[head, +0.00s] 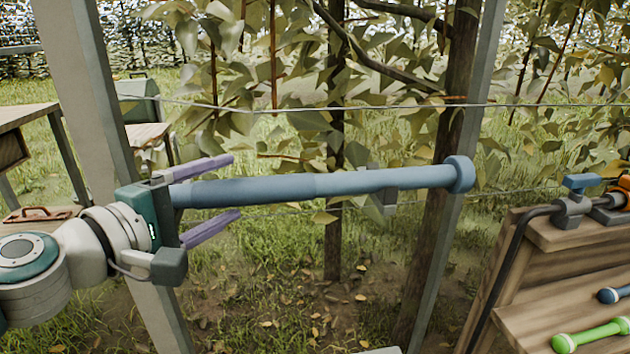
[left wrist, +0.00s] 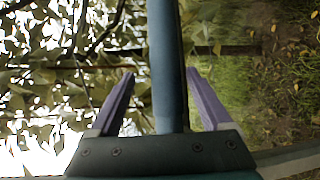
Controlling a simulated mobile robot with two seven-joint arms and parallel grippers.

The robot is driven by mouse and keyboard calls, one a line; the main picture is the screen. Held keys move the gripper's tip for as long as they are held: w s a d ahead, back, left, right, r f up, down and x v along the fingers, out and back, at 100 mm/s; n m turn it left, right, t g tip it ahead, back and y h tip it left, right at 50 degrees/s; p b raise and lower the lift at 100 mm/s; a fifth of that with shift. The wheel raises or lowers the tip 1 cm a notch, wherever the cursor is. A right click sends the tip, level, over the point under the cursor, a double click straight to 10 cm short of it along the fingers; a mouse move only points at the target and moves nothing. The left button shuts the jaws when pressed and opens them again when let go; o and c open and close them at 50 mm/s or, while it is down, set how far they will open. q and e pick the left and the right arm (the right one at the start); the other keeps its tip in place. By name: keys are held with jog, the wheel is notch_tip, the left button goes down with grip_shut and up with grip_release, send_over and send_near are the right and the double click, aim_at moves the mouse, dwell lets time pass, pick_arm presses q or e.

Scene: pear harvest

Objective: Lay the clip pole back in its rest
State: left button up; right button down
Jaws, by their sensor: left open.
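The clip pole (head: 330,185) is a long blue pole, nearly level, with a round knob at its right end in the head view. My left gripper (head: 236,186) is open, with one purple finger above the pole's left end and one below. In the left wrist view the pole (left wrist: 163,50) runs between the two fingers with gaps at both sides. A grey bracket (head: 386,205), which looks like the rest, shows at the pole towards its right half. The pole hides part of it, and I cannot tell whether the pole is seated. My right gripper is out of view.
A wooden bench (head: 545,235) at the right carries a blue-handled clamp (head: 580,185) and green and blue dumbbell-shaped pieces (head: 590,335). Grey posts (head: 85,90), wires and leafy trees stand around the pole. A wooden table (head: 25,113) is at the left.

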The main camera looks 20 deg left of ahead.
pick_arm(q)
jog(key=shift+s+f, duration=0.1)
jog(key=shift+s, duration=0.05)
jog(key=s+a+r+b, duration=0.1)
jog(key=s, duration=0.8)
jog(key=s+d+r+m+g+h+p, duration=0.2)
jog(key=s+d+r+m+g+p, duration=0.35)
jog(key=d+m+p, duration=0.35)
jog(key=s+d+r+m+g+h+p, duration=0.1)
jog(key=s+d+r+m+g+p, duration=0.45)
jog(key=p, duration=0.65)
jog(key=s+a+r+m+g+y+p, duration=0.1)
jog(key=s+a+r+m+y+p, duration=0.15)
jog(key=r+p, duration=0.35)
jog(key=s+a+r+m+g+y+p, duration=0.1)
jog(key=s+a+r+m+y+p, duration=0.15)
jog(key=r+p, duration=0.35)
notch_tip(320, 180, up, 33)
jog(key=p, duration=3.2)
jog(key=shift+s+d+r+p, duration=0.2)
jog(key=shift+d+p, duration=0.1)
jog(key=shift+p, duration=0.1)
